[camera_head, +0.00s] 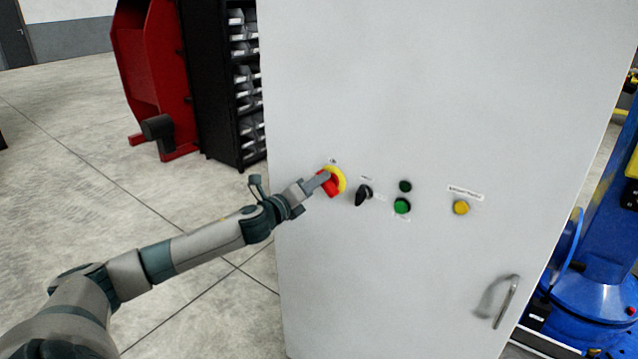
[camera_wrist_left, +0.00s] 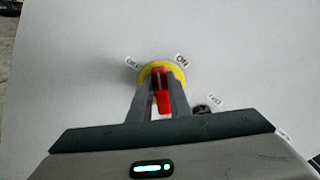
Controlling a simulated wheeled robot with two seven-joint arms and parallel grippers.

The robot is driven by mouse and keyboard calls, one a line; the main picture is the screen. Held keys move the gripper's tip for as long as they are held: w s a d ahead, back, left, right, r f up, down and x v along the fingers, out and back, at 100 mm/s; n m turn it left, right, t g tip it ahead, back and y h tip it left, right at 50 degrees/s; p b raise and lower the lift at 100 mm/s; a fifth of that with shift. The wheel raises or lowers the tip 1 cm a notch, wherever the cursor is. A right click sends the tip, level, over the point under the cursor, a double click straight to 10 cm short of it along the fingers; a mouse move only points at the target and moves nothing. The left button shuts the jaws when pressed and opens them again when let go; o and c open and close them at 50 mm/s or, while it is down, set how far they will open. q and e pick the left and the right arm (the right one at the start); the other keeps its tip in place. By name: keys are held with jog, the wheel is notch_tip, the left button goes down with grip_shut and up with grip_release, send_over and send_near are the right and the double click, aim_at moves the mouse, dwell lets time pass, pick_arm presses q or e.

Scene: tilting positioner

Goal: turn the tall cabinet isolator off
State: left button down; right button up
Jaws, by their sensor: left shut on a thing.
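The tall grey-white cabinet (camera_head: 420,90) stands in front of me with its isolator on the front face. The isolator has a round yellow plate (camera_head: 340,176) and a red handle (camera_head: 331,187). My left gripper (camera_head: 324,179) is at the isolator, shut on the red handle. In the left wrist view the handle (camera_wrist_left: 162,102) sits between the two fingers, in front of the yellow plate (camera_wrist_left: 149,72). Small labels flank the plate; the right one (camera_wrist_left: 181,60) seems to read ON, the left one (camera_wrist_left: 132,62) is blurred. My right gripper is not in view.
Right of the isolator are a black selector knob (camera_head: 363,195), a dark green button (camera_head: 405,186), a green button (camera_head: 402,206) and a yellow button (camera_head: 461,208). A door handle (camera_head: 506,302) is lower right. A bin rack (camera_head: 222,90) stands behind left, blue machinery (camera_head: 600,240) at right.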

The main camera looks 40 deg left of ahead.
pick_arm(q)
jog(key=shift+a+f+n, duration=0.1)
jog(key=shift+f+n, duration=0.1)
jog(key=shift+n, duration=1.25)
jog(key=shift+a+f+n, duration=0.15)
jog(key=shift+f+n, duration=0.1)
jog(key=shift+n, duration=1.15)
jog(key=shift+a+f+n, duration=0.1)
jog(key=shift+f+n, duration=0.1)
jog(key=shift+n, duration=1.25)
jog(key=c, duration=1.6)
grip_release()
jog(key=shift+c, duration=0.2)
jog(key=shift+s, duration=0.1)
jog(key=s+b, duration=0.5)
jog(key=s, duration=1.2)
